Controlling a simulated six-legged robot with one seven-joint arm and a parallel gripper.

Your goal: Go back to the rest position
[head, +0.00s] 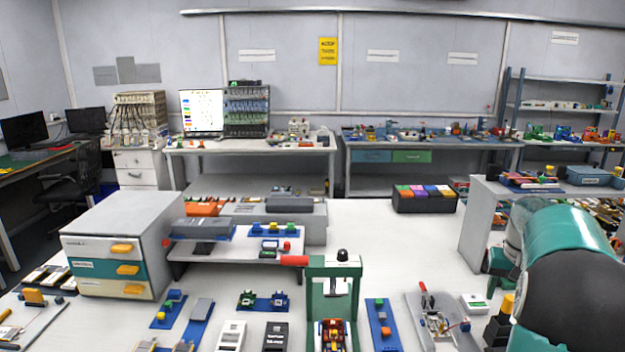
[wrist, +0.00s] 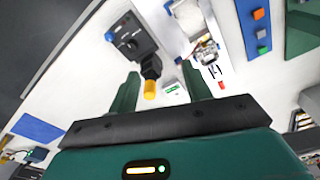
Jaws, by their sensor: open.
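My gripper (wrist: 162,84) shows in the wrist view with its two green fingers apart and nothing held between them. A black device with a yellow knob (wrist: 150,88) appears between the fingers in that picture, and I cannot tell how far below them it is. The yellow knob (head: 507,303) also shows at the lower right of the head view, beside my teal arm. The fingers cannot be made out in the head view. No marker for a rest position is visible.
A green press with a red handle (head: 333,290) stands at the front middle of the white table (head: 370,240). A light tray with a metal part (head: 415,305) and a small white box (head: 474,303) lie left of my arm. A drawer cabinet (head: 122,245) stands left.

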